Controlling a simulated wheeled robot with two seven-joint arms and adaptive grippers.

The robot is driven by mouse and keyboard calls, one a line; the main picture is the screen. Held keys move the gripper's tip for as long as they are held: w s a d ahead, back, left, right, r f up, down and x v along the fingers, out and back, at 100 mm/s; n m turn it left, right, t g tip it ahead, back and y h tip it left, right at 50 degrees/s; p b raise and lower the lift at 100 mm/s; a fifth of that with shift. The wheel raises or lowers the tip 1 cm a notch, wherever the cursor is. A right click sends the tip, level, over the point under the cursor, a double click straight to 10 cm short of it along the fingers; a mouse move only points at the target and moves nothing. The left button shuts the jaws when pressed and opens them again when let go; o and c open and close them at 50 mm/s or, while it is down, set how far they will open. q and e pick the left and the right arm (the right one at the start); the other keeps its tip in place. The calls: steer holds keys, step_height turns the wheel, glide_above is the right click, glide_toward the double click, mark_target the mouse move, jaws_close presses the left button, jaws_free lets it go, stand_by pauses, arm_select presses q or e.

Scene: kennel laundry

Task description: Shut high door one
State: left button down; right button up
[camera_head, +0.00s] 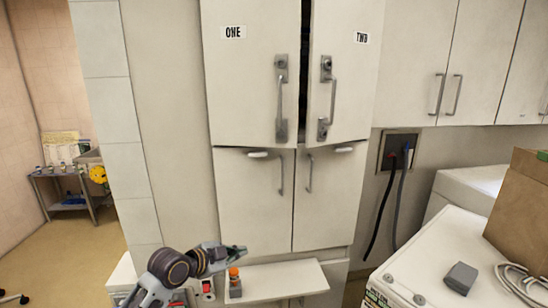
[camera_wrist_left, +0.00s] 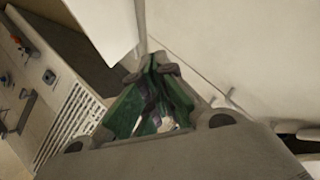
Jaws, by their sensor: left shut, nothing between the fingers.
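High door one (camera_head: 250,85) is the pale upper left cabinet door with a "ONE" label and a grey vertical handle (camera_head: 281,98) near its right edge. It stands slightly ajar, with a dark gap between it and door two. My left gripper (camera_head: 236,252) is low in front of the cabinet, well below door one and apart from it. In the left wrist view its green-sided fingers (camera_wrist_left: 153,66) are together and empty, near pale panels; I cannot tell which panels these are. My right gripper is not in view.
High door two (camera_head: 345,75) also stands ajar. Two lower doors (camera_head: 252,200) hang beneath. A white ledge (camera_head: 285,279) with a small orange-topped bottle (camera_head: 235,280) lies by my left gripper. A white machine (camera_head: 440,265) with a cardboard box (camera_head: 522,210) stands at right.

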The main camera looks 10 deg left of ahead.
mark_target(274, 139)
arm_select(q)
steer(key=s+d+r+m+t+h, duration=0.1)
steer(key=d+r+m+h, duration=0.35)
steer(key=r, duration=1.25)
steer(key=s+a+r+m+h, duration=0.15)
steer(key=r+m, duration=0.65)
steer(key=r, duration=0.9)
steer(key=shift+h, duration=0.4)
steer(key=shift+w+a+r+p+x, duration=0.1)
steer(key=shift+w+a+p+x, duration=0.25)
steer(key=shift+p+x, duration=1.3)
steer(key=shift+w+a+r+p+x, duration=0.1)
steer(key=shift+w+a+p+x, duration=0.35)
steer(key=shift+x, duration=2.1)
steer(key=shift+w+a+r+p+x, duration=0.1)
steer(key=shift+w+p+x, duration=0.15)
steer(key=shift+p+x, duration=1.45)
steer(key=shift+w+d+f+b, duration=0.1)
steer(key=shift+w+d+b, duration=0.2)
steer(key=shift+b, duration=0.1)
steer(key=shift+w, duration=0.1)
